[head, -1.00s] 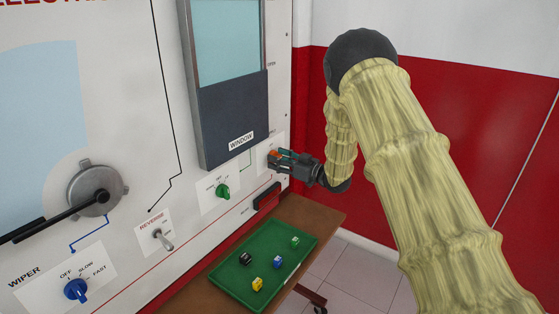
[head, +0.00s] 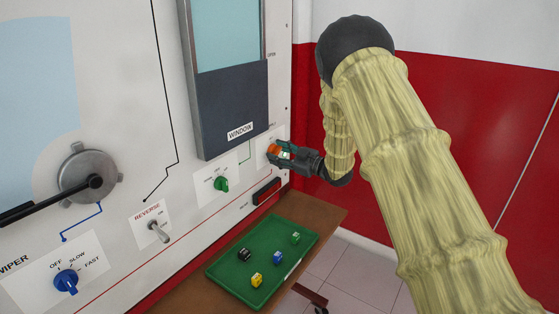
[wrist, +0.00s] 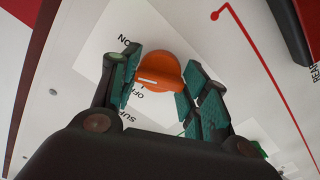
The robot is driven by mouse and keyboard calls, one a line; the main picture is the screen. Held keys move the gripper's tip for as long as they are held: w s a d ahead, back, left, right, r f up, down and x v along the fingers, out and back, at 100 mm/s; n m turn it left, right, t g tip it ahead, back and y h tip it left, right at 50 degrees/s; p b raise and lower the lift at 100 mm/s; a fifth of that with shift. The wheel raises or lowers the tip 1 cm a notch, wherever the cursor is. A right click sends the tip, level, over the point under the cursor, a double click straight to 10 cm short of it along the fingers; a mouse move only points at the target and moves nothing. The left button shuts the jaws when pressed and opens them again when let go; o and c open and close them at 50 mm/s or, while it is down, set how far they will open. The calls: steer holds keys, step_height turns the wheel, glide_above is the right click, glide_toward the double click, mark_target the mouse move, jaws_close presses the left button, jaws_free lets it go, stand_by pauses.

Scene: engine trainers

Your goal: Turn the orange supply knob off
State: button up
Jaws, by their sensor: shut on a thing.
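The orange supply knob (head: 273,150) is on a white label plate at the right end of the trainer panel. In the wrist view the knob (wrist: 158,60) sits between my teal-padded fingers, with a white line on its near edge. The ON and OFF lettering beside it appears upside down, and SUPPLY is partly hidden by a finger. My gripper (head: 282,152) reaches the knob from the right and is shut on it. The wrist view shows the gripper (wrist: 158,85) with a finger on either side of the knob. I cannot tell exactly which mark the knob points to.
A green knob (head: 221,184), the reverse toggle (head: 158,232) and a blue wiper knob (head: 66,281) are further left. The window unit (head: 235,115) is above. A green tray (head: 222,275) with small coloured blocks rests on a brown table below. A red wall stands behind my arm.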

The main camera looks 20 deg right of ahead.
steer(key=shift+n+b, duration=6)
steer(key=shift+n, duration=0.3)
steer(key=o, duration=1)
steer(key=v, duration=1.2)
steer(key=shift+d, duration=0.1)
